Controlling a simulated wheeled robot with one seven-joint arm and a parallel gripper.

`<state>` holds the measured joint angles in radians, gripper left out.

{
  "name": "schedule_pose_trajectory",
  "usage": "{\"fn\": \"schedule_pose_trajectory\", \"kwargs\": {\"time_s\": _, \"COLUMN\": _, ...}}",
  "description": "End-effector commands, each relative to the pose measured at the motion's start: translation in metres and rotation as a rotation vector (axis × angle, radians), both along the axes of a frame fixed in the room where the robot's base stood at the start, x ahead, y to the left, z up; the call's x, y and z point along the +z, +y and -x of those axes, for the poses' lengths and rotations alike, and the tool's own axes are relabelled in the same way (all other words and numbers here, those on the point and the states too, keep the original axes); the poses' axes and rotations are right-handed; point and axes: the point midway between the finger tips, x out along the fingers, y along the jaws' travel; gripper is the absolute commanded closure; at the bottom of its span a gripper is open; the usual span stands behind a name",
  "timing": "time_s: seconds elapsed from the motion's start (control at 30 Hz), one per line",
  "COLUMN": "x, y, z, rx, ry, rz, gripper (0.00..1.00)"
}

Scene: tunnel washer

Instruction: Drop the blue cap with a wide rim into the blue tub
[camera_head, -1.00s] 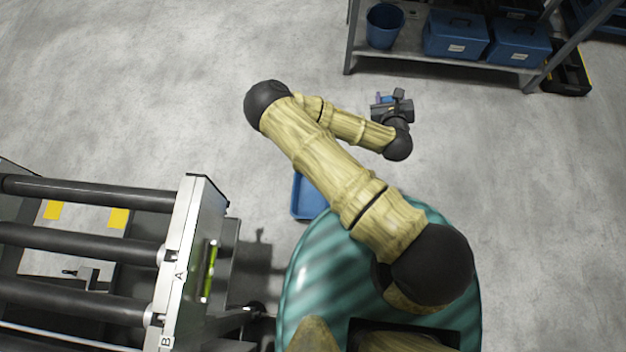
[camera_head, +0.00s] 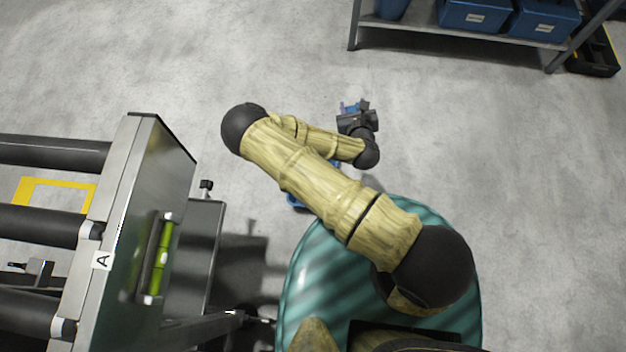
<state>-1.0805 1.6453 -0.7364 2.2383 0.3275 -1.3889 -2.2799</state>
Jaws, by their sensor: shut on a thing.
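My gripper (camera_head: 357,112) hangs over open floor beyond my forearm, seen from above. A blue container (camera_head: 296,201), apparently the blue tub, is on the floor beside my base. My arm covers most of it, so its inside cannot be seen. My gripper is apart from it, farther up and to the right in the picture.
A roller frame with a metal end plate (camera_head: 125,205) stands close on the left. A metal shelf (camera_head: 455,42) at the top right holds blue boxes (camera_head: 545,18) and a cut-off blue bucket (camera_head: 391,8). A black crate (camera_head: 594,52) stands beside it. The floor between is clear.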

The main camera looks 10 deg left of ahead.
Motion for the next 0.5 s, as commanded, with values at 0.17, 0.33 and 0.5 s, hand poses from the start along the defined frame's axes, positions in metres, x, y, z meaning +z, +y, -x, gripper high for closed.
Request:
{"fn": "schedule_pose_trajectory", "kwargs": {"time_s": 0.17, "x": -0.060, "y": 0.018, "z": 0.005, "rx": 0.018, "ry": 0.006, "rz": -0.022, "gripper": 0.85}}
{"fn": "schedule_pose_trajectory", "kwargs": {"time_s": 0.33, "x": -0.105, "y": 0.035, "z": 0.010, "rx": 0.033, "ry": 0.012, "rz": -0.044, "gripper": 0.85}}
{"fn": "schedule_pose_trajectory", "kwargs": {"time_s": 0.5, "x": -0.150, "y": 0.051, "z": 0.017, "rx": 0.049, "ry": 0.020, "rz": -0.065, "gripper": 0.85}}
